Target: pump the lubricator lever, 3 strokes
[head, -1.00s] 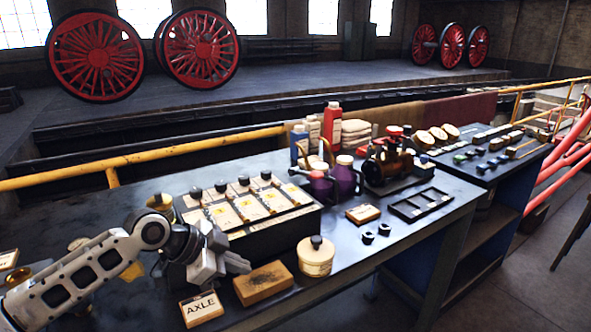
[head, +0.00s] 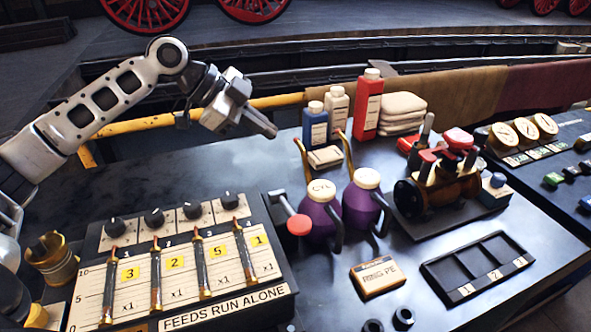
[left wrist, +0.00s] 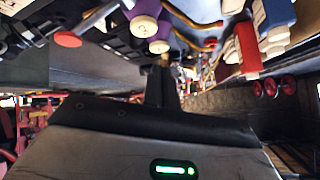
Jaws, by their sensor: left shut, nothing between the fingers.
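The lubricator (head: 180,313) is a dark box at the lower left of the head view, with several sight tubes, numbered yellow tags and black knobs. A lever with a red knob (head: 299,225) sticks out from its right side; what looks like the same red knob shows at the upper left of the left wrist view (left wrist: 68,39). My left gripper (head: 266,129) is shut and empty, held above the bench behind the lubricator. It is up and to the left of the red knob and apart from it. My right gripper is in neither view.
Two purple oil cans (head: 318,220) stand just right of the lever. Behind them are a blue bottle (head: 315,128), a red bottle (head: 367,108) and folded cloths (head: 402,113). A brass and red mechanism (head: 440,185) and a black tray (head: 478,268) lie farther right.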

